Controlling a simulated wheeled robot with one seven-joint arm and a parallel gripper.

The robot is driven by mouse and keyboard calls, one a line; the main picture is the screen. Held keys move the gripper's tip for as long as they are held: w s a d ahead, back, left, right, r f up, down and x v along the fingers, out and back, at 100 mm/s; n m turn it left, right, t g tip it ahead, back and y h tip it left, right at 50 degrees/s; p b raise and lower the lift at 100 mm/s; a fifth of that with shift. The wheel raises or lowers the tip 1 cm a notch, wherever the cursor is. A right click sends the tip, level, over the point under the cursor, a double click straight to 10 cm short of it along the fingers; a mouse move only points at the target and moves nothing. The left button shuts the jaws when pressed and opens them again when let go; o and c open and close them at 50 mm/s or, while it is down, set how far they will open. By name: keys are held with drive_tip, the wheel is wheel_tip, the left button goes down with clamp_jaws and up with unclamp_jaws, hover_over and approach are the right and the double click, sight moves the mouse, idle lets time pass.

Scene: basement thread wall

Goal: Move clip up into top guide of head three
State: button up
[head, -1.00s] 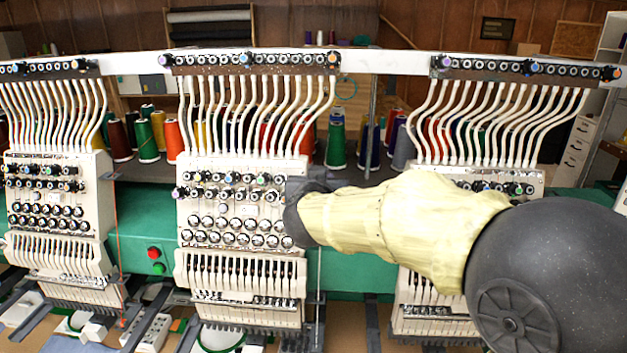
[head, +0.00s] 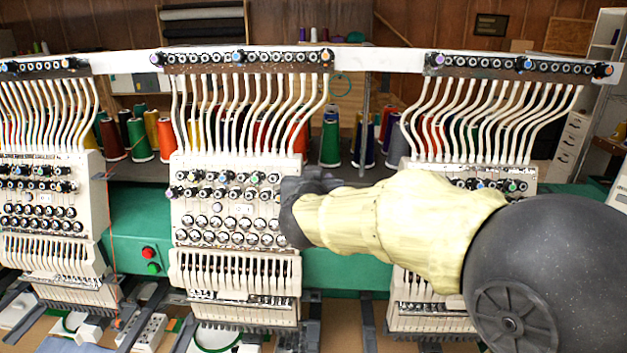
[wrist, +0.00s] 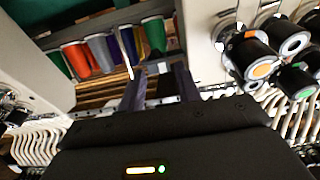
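Three cream embroidery heads show in the head view: left (head: 55,237), middle (head: 222,270) and right (head: 430,290). I cannot tell which is head three. Each has a dark top guide bar with knobs; these are the left (head: 45,67), middle (head: 245,57) and right (head: 520,67) bars. An orange thread (head: 112,240) hangs beside the left head. I cannot make out the clip for certain. My gripper (head: 310,190) is at the right side of the middle head, below its top guide. In the wrist view its two dark fingers (wrist: 158,88) are apart with nothing visible between them.
White curved tubes (head: 250,110) run from each guide bar to its head. Black knobs (wrist: 265,65) stand close to my gripper in the wrist view. Thread cones (head: 330,140) stand behind the heads. A green beam (head: 140,230) spans behind them.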

drive_tip(key=shift+o, duration=1.2)
drive_tip(key=shift+w+d, duration=0.1)
drive_tip(key=shift+s, duration=0.3)
drive_tip(key=s+r, duration=0.3)
drive_tip(key=s, duration=1.3)
drive_tip(key=shift+s+a+r+b, duration=0.2)
drive_tip(key=shift+s+a+b, duration=0.15)
drive_tip(key=shift+s+b, duration=0.05)
